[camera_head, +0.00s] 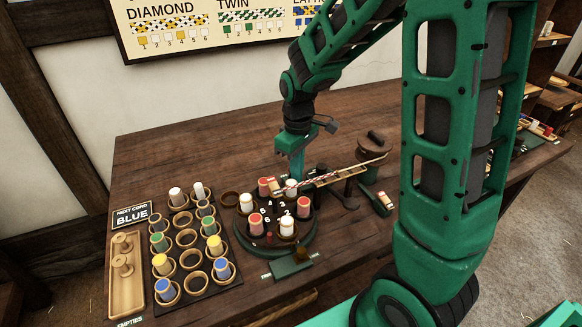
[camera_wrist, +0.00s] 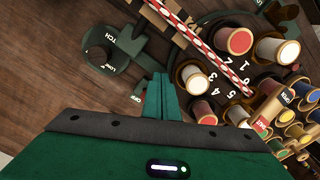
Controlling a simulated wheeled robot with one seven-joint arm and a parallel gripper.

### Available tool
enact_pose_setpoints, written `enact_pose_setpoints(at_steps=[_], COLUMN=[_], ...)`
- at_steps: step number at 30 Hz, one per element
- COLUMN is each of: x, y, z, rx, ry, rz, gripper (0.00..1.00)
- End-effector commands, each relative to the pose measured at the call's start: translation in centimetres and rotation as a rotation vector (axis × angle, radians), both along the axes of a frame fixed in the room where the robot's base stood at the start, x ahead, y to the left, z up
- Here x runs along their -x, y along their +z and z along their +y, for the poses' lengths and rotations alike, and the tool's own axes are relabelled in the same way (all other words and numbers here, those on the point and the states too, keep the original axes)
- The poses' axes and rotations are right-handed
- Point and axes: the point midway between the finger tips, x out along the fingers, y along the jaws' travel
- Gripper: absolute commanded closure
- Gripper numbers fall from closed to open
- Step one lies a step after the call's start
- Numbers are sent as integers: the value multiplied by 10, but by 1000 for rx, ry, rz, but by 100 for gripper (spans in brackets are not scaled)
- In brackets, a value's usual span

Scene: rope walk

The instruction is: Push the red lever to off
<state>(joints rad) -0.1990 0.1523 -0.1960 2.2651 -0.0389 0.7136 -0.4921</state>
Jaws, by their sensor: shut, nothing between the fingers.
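I cannot pick out the red lever clearly in either view. A small OFF label (camera_wrist: 135,98) shows just left of my gripper in the wrist view. A dark green plate (camera_wrist: 128,45) with a dark round knob (camera_wrist: 98,55) and partly readable lettering lies beyond it, up and left. My gripper (camera_head: 297,178) points down at the back of the round spool stand (camera_head: 312,243), near its spools. Its shut, empty fingers show in the wrist view (camera_wrist: 158,82). They cover part of the table near the OFF label, so anything behind them is hidden.
A red and white striped cord (camera_head: 312,182) runs right from the stand. Spools with red or white tops (camera_head: 254,220) crowd it. A tray of coloured spools (camera_head: 188,286) stands left. Bare table (camera_head: 200,150) lies at the back left.

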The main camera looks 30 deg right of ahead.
Motion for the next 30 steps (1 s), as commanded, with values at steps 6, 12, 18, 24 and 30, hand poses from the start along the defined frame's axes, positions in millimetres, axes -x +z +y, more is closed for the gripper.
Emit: enact_pose_setpoints(at_steps=[6, 12, 18, 24, 30], x=[0, -3, -10, -17, -24], y=[-5, -5, -5, -5, -5], z=[0, 0, 0, 0, 0], rx=[0, 0, 0, 0, 0], ry=[0, 0, -1, 0, 0], rz=[1, 0, 0, 0, 0], gripper=[100, 100, 100, 100, 100])
